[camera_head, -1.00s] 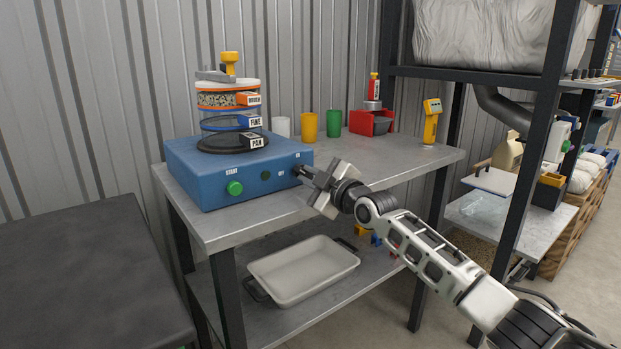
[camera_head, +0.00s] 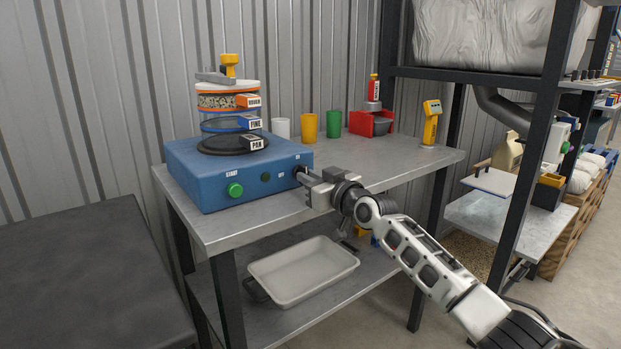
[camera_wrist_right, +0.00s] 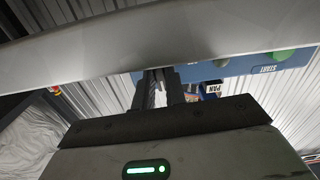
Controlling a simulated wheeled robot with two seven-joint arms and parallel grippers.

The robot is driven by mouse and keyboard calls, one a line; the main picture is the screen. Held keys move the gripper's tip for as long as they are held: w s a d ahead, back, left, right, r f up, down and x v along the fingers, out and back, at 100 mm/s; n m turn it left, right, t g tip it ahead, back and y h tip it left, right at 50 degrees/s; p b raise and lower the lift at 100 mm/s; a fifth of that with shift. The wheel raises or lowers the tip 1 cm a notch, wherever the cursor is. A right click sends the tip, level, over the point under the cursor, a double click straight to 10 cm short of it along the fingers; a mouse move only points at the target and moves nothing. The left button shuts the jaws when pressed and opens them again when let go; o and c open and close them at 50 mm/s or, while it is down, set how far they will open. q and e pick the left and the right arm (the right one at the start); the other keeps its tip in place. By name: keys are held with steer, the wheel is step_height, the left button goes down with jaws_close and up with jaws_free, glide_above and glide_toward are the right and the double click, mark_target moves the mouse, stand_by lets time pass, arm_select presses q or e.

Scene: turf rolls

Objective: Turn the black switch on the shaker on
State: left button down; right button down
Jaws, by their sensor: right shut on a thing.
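The shaker (camera_head: 225,178) is a blue box on the metal table, with a stack of sieves (camera_head: 229,110) on top. Its front carries a green START button (camera_head: 235,190) and a small dark green light or button (camera_head: 265,177). The black switch (camera_head: 298,171) is at the front's right end and is mostly hidden by my right gripper (camera_head: 303,174). That gripper comes in from the right and is shut on the switch. In the right wrist view, the fingers (camera_wrist_right: 160,82) are close together at the blue shaker (camera_wrist_right: 235,66); the switch is not clear there. My left gripper is not in view.
A white tray (camera_head: 303,270) lies on the lower shelf. A dark shelf post (camera_head: 535,130) rises at right.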

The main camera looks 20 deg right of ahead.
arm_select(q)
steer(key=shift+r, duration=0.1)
arm_select(e)
steer(key=shift+f+m, duration=0.1)
steer(key=shift+m, duration=0.3)
steer(key=c, duration=1.4)
jaws_free()
steer(key=shift+c, duration=0.2)
